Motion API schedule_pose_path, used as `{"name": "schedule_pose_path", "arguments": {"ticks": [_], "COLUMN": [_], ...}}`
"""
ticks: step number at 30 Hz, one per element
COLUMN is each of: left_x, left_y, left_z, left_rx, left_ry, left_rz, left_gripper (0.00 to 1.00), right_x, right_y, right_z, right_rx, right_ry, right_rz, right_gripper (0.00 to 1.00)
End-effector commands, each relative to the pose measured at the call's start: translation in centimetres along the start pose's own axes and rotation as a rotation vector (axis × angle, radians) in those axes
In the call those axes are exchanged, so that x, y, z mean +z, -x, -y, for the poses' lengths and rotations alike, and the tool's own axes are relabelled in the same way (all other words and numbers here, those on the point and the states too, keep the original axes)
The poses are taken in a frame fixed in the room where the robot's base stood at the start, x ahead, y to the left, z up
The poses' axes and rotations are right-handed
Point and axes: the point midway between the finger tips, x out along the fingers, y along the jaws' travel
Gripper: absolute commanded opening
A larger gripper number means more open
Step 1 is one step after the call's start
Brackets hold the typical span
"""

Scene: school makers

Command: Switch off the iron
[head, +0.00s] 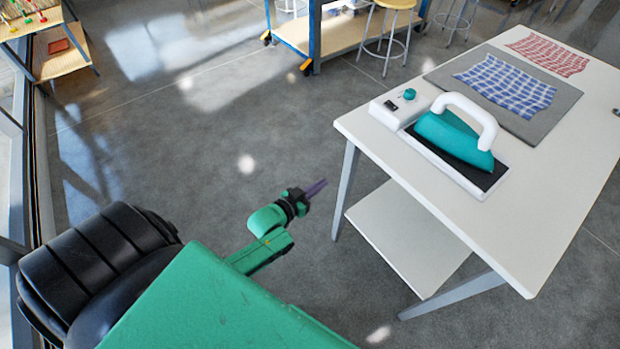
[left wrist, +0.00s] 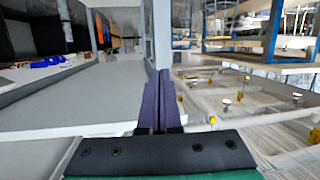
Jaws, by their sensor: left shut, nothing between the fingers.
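The iron (head: 452,137) has a teal body and a white handle. It rests on a dark plate of a white base on the white table, in the head view. At the base's left end are a small black switch (head: 391,105) and a teal knob (head: 409,94). I cannot tell the switch's position. My left gripper (head: 318,187) is left of the table, apart from it and from the iron. Its purple fingers are shut and empty, and show together in the left wrist view (left wrist: 158,100). My right gripper is in neither view.
The white table (head: 545,225) has a lower shelf (head: 408,235). A grey mat (head: 455,75) bears a blue checked cloth (head: 505,86); a red checked cloth (head: 548,54) lies behind. A stool (head: 392,30) stands at the back. The floor left of the table is clear.

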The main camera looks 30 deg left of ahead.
Motion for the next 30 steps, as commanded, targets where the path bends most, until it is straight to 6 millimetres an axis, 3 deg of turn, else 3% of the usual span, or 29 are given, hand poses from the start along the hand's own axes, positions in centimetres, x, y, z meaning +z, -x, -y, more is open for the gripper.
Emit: {"name": "schedule_pose_path", "arguments": {"ticks": [9,26,29,30], "left_x": [3.1,3.5,6.5,8.8], "left_y": [1.0,1.1,2.0,2.8], "left_z": [0.5,0.5,0.7,0.9], "left_rx": [-0.022,-0.023,-0.038,-0.048], "left_ry": [-0.009,-0.009,-0.012,-0.015], "left_rz": [0.1,0.109,0.186,0.247], "left_gripper": [0.0,0.0,0.0,0.0], "right_x": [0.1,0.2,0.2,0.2], "right_y": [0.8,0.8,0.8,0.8], "right_z": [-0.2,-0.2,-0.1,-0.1], "right_rx": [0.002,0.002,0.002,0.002], "right_ry": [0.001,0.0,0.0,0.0], "right_rz": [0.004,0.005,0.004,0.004], "right_gripper": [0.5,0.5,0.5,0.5]}}
